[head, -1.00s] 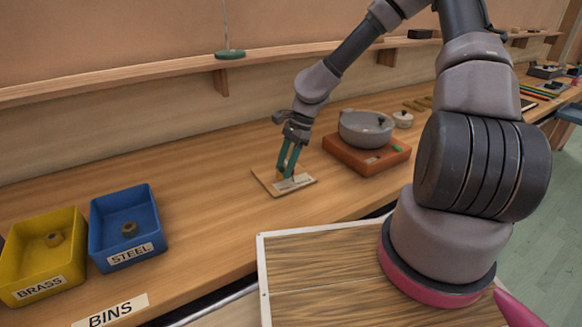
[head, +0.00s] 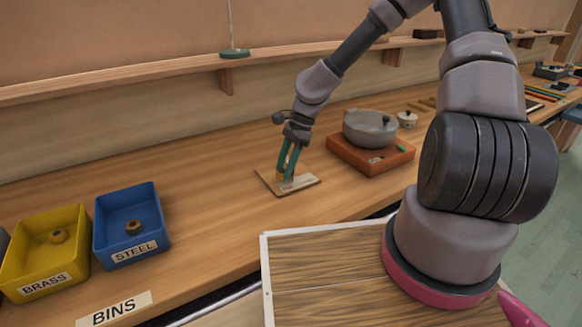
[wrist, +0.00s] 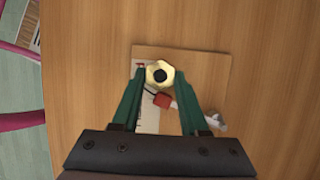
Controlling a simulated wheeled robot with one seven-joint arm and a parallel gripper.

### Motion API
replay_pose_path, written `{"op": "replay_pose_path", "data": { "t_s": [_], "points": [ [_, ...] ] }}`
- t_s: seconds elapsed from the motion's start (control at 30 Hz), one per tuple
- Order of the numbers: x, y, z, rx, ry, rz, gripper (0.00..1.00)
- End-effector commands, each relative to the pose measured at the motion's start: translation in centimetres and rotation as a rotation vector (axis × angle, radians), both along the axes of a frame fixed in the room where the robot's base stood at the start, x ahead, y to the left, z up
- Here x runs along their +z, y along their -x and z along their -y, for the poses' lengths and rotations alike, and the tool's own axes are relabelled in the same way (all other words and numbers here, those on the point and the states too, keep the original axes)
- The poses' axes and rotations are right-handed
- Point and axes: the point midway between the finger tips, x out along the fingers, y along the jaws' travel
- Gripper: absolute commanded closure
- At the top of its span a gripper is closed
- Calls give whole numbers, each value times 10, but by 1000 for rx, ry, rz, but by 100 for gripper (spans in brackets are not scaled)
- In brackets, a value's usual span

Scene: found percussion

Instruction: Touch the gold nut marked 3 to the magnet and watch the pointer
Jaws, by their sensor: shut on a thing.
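My gripper (head: 287,174) reaches down over a small wooden board (head: 307,183) on the bench. In the wrist view my green fingers (wrist: 160,88) are shut on a gold nut (wrist: 150,69) with a dark hole; no number on it is readable. Below the nut in that view lie a small red piece (wrist: 163,100) and a grey-white piece (wrist: 215,120) on the board, with a white scale strip (wrist: 148,118). The red piece may be the magnet or part of the pointer; I cannot tell which. Whether the nut touches it is unclear.
A yellow BRASS bin (head: 22,278) and a blue STEEL bin (head: 138,252), each holding a nut, stand at the left. A grey pot (head: 369,131) on an orange base (head: 372,157) stands right of the board. Bench between bins and board is clear.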

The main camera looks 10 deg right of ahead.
Motion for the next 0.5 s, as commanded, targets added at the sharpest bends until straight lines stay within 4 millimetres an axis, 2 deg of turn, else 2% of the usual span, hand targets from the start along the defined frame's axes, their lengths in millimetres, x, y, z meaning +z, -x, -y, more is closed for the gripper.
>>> {"op": "replay_pose_path", "data": {
  "t_s": [0.27,0.5],
  "points": [
    [0,1,-2,1,0,0,100],
    [0,6,-15,1,0,0,100]
  ]
}}
